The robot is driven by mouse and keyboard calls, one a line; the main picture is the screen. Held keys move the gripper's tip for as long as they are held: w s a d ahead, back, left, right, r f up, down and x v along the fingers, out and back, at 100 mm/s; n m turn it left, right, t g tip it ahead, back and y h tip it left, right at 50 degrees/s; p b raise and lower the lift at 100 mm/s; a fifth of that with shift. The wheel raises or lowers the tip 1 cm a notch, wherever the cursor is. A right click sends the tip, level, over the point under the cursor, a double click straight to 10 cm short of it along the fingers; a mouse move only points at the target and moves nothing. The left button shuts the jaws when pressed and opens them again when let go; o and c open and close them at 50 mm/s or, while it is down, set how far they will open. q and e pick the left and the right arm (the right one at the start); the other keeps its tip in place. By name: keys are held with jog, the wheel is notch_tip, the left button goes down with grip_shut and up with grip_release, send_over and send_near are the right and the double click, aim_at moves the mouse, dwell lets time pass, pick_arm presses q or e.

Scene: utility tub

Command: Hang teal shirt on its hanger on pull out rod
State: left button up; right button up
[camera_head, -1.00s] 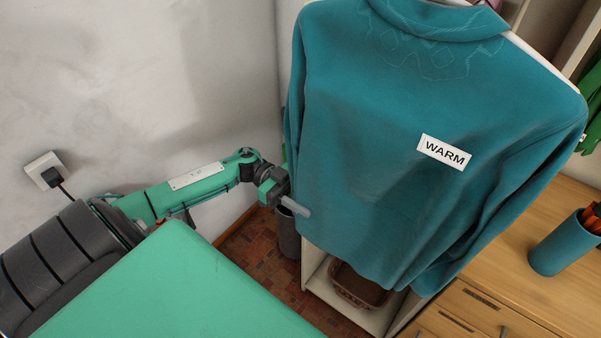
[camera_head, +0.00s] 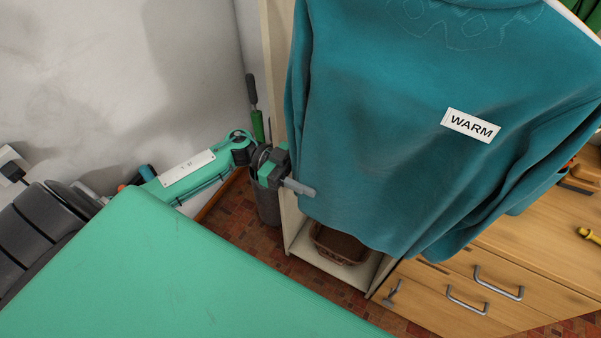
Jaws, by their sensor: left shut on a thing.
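The teal shirt (camera_head: 400,110) fills the upper right of the head view, hanging upright with a white "WARM" label on it. Its collar is cut off by the top edge. My left gripper (camera_head: 303,189) is at the shirt's lower left edge, with a grey finger across the front of the cloth. It is shut on the shirt. The pull-out rod is not in view, nor is my right gripper.
Behind and below the shirt stands an open pale cabinet (camera_head: 278,75) with a brown basket (camera_head: 341,244) in its bottom. A wooden drawer unit (camera_head: 455,285) is at lower right.

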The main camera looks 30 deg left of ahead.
pick_arm(q)
jog(key=shift+d+b, duration=0.3)
jog(key=shift+d, duration=2.15)
jog(key=shift+d+f, duration=0.1)
jog(key=shift+d, duration=0.8)
jog(key=shift+a+f+b, duration=0.1)
jog(key=shift+f+b, duration=0.75)
jog(key=shift+f, duration=0.55)
jog(key=o, duration=1.3)
jog(key=shift+c, duration=0.2)
